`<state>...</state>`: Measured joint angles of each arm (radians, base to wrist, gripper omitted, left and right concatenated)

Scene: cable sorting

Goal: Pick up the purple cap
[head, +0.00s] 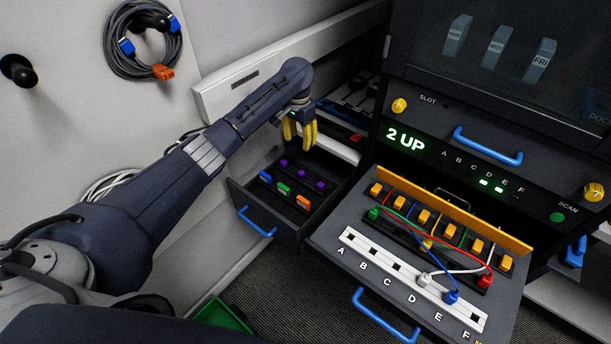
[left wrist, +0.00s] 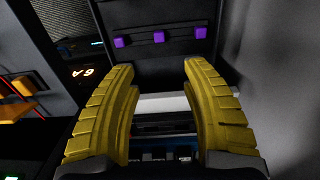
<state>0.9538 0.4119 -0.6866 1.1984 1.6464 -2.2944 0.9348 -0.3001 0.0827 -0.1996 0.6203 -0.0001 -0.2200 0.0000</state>
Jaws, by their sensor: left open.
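Three small purple caps sit in a row in the open dark drawer (head: 262,205): one at the back left (head: 283,162), one in the middle (head: 302,171) and one at the right (head: 320,185). In the left wrist view the three purple caps (left wrist: 158,37) lie in a row beyond my fingertips. My left gripper (head: 299,141), with yellow fingers, is above the back of the drawer. It is open and empty, apart from the caps; its spread fingers also show in the left wrist view (left wrist: 160,72). My right gripper is not in view.
Blue, green and orange caps (head: 283,189) stand in the drawer's front row. To the right, a pulled-out panel (head: 330,236) carries cables and a white socket strip (head: 410,281). A cable coil (head: 142,40) hangs on the left wall.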

